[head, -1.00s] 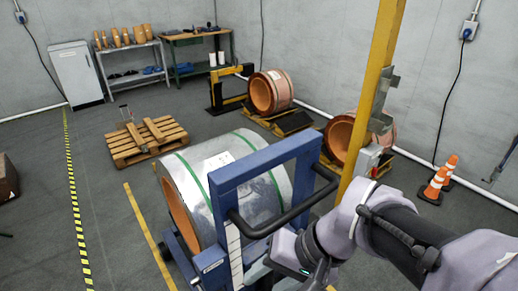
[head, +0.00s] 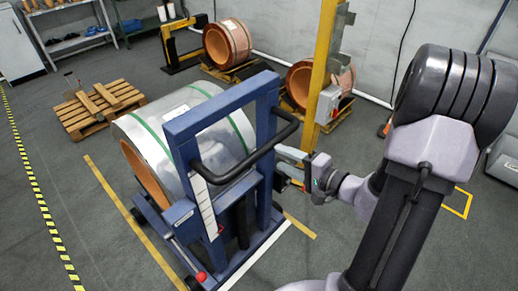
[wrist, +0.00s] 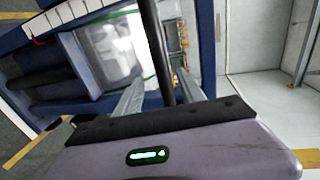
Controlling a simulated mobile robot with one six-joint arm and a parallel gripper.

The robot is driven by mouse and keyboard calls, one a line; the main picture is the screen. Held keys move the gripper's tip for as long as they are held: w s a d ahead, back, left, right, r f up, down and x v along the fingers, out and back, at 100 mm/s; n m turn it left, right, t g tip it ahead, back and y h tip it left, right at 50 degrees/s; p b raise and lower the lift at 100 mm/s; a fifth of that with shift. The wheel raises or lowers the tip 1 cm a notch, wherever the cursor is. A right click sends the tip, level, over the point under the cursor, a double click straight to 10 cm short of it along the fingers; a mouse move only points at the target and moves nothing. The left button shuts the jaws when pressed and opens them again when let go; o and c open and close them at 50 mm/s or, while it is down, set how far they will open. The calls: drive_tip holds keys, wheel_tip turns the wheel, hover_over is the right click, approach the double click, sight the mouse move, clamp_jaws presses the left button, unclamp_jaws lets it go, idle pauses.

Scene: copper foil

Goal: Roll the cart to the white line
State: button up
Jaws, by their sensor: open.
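The cart (head: 185,118) is a blue upright frame on a low base with small wheels, carrying a large silver-wrapped coil (head: 205,113) with green bands and a copper-coloured open end. A black push handle (head: 263,157) juts from its near side. My gripper (head: 284,165) is just right of the handle. In the wrist view the two grey fingers (wrist: 160,95) are apart, and the handle bar (wrist: 157,45) runs between them; contact cannot be told. A white line (head: 258,256) lies on the floor along the cart's near side, partly hidden by the base.
Yellow floor lines (head: 125,210) and a black-and-yellow strip (head: 42,200) run at left. A wooden pallet (head: 98,105) is behind the cart. A yellow post (head: 322,70) with a grey box stands behind my gripper. Copper coils (head: 228,42) sit at the back. Floor at lower left is clear.

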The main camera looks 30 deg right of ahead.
sight(267, 152)
drive_tip(key=b+x, duration=0.1)
drive_tip(key=x, duration=0.8)
drive_tip(key=shift+w+a, duration=0.1)
drive_tip(key=c, duration=1)
clamp_jaws()
